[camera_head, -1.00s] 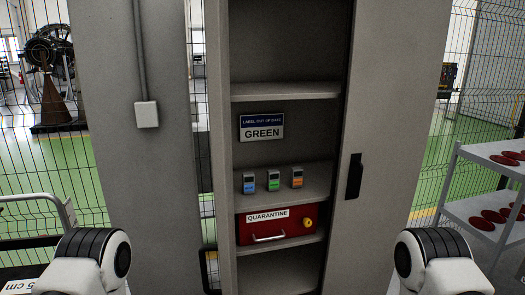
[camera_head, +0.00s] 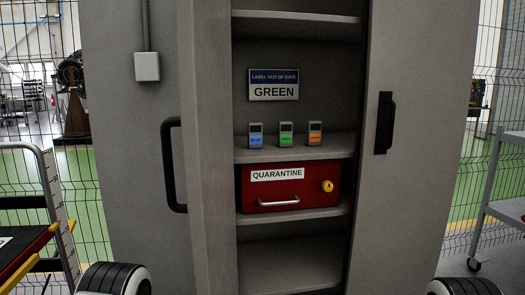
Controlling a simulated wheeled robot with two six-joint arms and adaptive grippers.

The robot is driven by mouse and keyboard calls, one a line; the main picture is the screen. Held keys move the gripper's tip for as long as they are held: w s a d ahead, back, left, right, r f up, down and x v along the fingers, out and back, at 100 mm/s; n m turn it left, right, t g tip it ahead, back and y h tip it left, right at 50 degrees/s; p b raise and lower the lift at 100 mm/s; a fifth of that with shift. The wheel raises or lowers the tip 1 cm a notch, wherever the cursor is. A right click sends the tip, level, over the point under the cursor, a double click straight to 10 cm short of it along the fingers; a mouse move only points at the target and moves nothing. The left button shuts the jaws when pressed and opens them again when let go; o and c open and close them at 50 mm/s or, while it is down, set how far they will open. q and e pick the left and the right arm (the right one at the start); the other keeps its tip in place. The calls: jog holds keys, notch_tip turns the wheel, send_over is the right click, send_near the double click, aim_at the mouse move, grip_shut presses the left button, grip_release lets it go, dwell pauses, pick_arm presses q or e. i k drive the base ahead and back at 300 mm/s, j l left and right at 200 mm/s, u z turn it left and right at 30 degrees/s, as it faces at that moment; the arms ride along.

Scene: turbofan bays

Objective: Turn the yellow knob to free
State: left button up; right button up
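The yellow knob (camera_head: 327,186) is on the right part of the front of a red box (camera_head: 310,197), which carries a QUARANTINE label (camera_head: 277,174) and a metal handle (camera_head: 279,202). The red box sits on a shelf inside an open grey cabinet, straight ahead. The knob's pointing direction is too small to tell. White and black links of my two arms show at the bottom left and bottom right corners. Neither gripper is in the picture.
Three small devices, blue (camera_head: 256,136), green (camera_head: 286,134) and orange (camera_head: 315,133), stand on the shelf above. A GREEN sign (camera_head: 274,85) is behind them. Cabinet doors with black handles (camera_head: 174,165) flank the opening. A grey cart (camera_head: 503,205) stands right, a rack (camera_head: 50,215) left.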

aim_at(327, 186)
jog(key=l+u, duration=0.35)
jog(key=l, duration=0.15)
jog(key=k+l+u, duration=0.1)
jog(key=l+u, duration=0.35)
jog(key=l, duration=1)
jog(key=i+l, duration=0.2)
jog(key=l, duration=0.15)
jog(key=i+l+u, duration=0.15)
jog(key=l, duration=0.2)
jog(key=i+l, duration=0.2)
jog(key=l, duration=0.2)
jog(key=u, duration=0.05)
